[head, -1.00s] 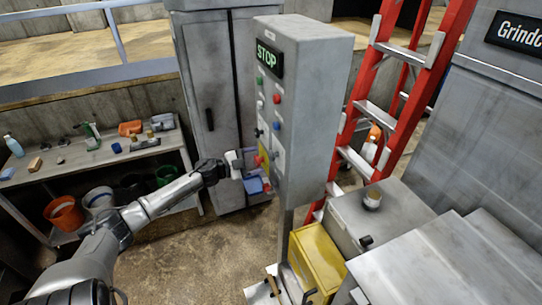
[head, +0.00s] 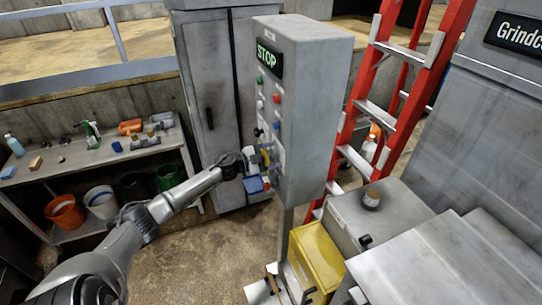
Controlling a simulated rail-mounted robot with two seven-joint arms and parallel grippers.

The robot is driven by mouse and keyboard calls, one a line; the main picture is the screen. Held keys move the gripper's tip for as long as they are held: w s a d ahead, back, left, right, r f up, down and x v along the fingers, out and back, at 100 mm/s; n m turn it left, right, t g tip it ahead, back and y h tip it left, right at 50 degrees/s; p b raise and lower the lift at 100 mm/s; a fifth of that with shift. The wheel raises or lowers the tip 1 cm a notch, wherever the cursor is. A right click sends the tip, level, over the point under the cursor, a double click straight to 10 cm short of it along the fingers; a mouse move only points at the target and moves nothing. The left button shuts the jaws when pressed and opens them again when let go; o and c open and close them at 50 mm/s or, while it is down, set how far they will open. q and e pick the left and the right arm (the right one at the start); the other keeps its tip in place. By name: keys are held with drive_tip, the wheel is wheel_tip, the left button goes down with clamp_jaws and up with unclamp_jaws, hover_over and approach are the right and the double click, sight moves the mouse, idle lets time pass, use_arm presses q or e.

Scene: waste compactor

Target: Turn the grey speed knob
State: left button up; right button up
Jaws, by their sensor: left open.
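The grey control box (head: 312,110) stands on a post in the middle, with a lit STOP sign (head: 269,61) and coloured buttons on its left-facing panel. A small dark knob or switch (head: 257,132) shows on the panel's lower half. I cannot tell which control is the grey speed knob; the lower panel is partly hidden by my gripper. My left gripper (head: 262,158) is open at the lower part of the panel, close in front of it. I cannot tell whether it touches anything. My right gripper is not in view.
A tall grey cabinet (head: 212,100) stands behind the box. A red ladder (head: 350,120) leans at its right. A yellow bin (head: 316,258) and a grey box (head: 350,215) stand below. A bench (head: 95,155) with several items is at the left.

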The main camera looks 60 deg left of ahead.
use_arm(q)
drive_tip(key=c, duration=0.9)
